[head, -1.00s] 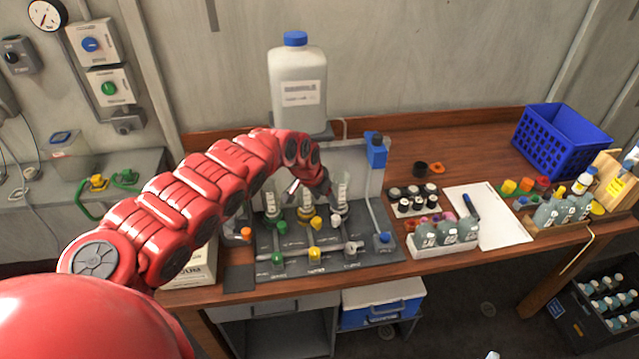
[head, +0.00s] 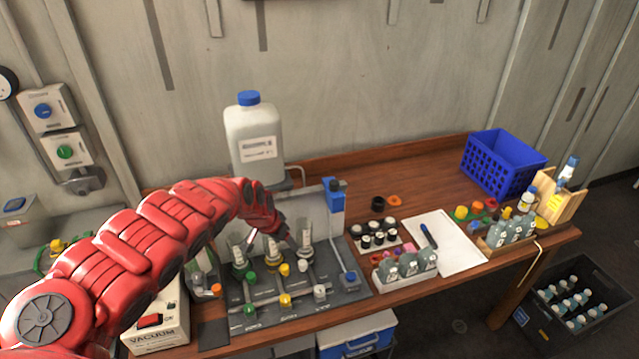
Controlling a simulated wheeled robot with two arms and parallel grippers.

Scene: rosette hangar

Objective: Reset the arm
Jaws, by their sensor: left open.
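My left arm reaches in from the left in the head view, red and segmented, over the left part of the wooden bench. Its left gripper (head: 268,236) is small and partly hidden by the wrist, just above the clear tubes of the grey manifold rig (head: 345,283). The jaws are open, and I see nothing held in them. I cannot tell whether the fingers touch a tube. My right arm and right gripper are not in view.
A large white jug (head: 253,140) with a blue cap stands behind the rig. A vacuum box (head: 160,330) sits under my arm. Small bottles, a white sheet (head: 455,245) and a blue basket (head: 497,165) are to the right. A dark crate (head: 570,300) is at lower right.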

